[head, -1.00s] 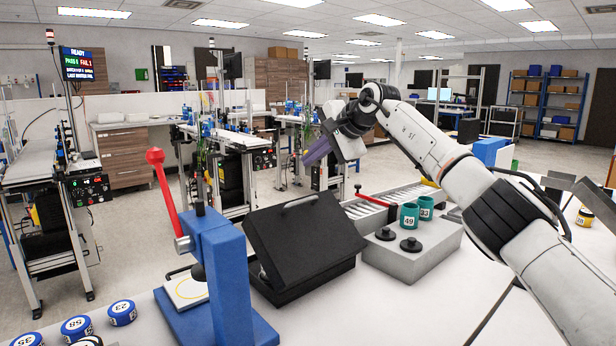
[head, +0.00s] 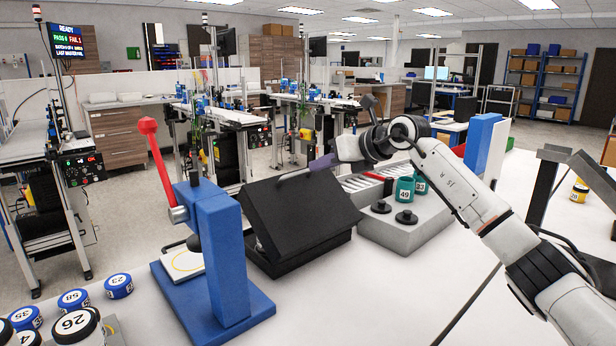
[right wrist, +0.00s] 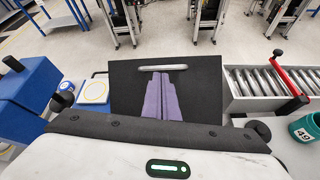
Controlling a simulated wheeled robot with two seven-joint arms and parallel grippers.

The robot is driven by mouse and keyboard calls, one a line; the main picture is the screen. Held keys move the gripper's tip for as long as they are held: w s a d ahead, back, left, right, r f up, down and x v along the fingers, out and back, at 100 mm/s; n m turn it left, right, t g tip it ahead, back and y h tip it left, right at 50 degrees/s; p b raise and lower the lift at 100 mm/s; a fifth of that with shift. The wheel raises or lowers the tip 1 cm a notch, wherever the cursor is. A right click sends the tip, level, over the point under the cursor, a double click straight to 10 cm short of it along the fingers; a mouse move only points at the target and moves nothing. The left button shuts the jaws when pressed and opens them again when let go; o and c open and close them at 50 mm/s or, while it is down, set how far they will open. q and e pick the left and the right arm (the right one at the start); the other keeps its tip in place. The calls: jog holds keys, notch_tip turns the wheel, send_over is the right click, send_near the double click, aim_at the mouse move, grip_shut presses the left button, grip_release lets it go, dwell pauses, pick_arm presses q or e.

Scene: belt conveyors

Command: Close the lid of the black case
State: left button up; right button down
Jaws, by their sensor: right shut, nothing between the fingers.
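The black case (head: 297,255) stands on the white table in the middle of the head view. Its lid (head: 312,208) is partly open and tilted, with a gap at the near left side. A light bar handle lies at the lid's upper edge and shows clearly in the right wrist view (right wrist: 163,68). My right gripper (head: 310,165) is at this upper edge, close to the handle. Its purple fingers (right wrist: 155,84) are shut and empty, over the lid in the right wrist view. I cannot tell whether they touch it. My left gripper is not in view.
A blue press (head: 222,250) with a red lever stands just left of the case. A roller tray (right wrist: 262,85) lies beside the lid.

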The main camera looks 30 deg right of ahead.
jog(key=s+d+m, duration=0.1)
jog(key=s+m, duration=0.3)
jog(key=m, duration=0.3)
jog(key=m+t, duration=0.2)
jog(key=m, duration=0.7)
send_near(300, 174)
jog(key=p+x, duration=0.2)
jog(key=x, duration=0.3)
jog(key=shift+w+a+p, duration=0.1)
jog(key=shift+a+p, duration=0.1)
jog(key=shift+p, duration=0.2)
jog(key=shift+w+a+f, duration=0.1)
jog(key=shift+w+f, duration=0.15)
jog(key=shift+w, duration=0.35)
